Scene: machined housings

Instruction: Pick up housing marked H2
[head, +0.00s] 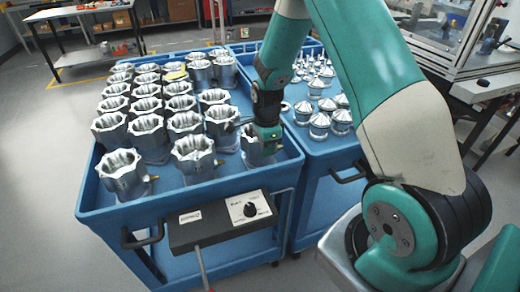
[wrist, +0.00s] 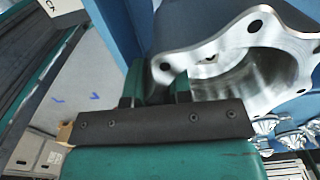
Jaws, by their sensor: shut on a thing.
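My gripper (head: 267,140) reaches down to a silver machined housing (head: 257,157) at the right front corner of the left blue cart. In the wrist view my gripper (wrist: 158,84) has its two green fingers on either side of the wall of this housing (wrist: 215,38), shut on it. The housing has a scalloped flange with bolt holes and a wide round bore. It looks upright, and I cannot tell whether it is clear of the cart. No H2 mark is legible on it; part of it is hidden behind the gripper.
Several similar housings (head: 193,154) stand in rows on the left blue cart (head: 88,200), close to the held one. The right blue cart (head: 330,155) carries several cone-shaped parts (head: 319,125). A control box (head: 222,219) is on the left cart's front edge.

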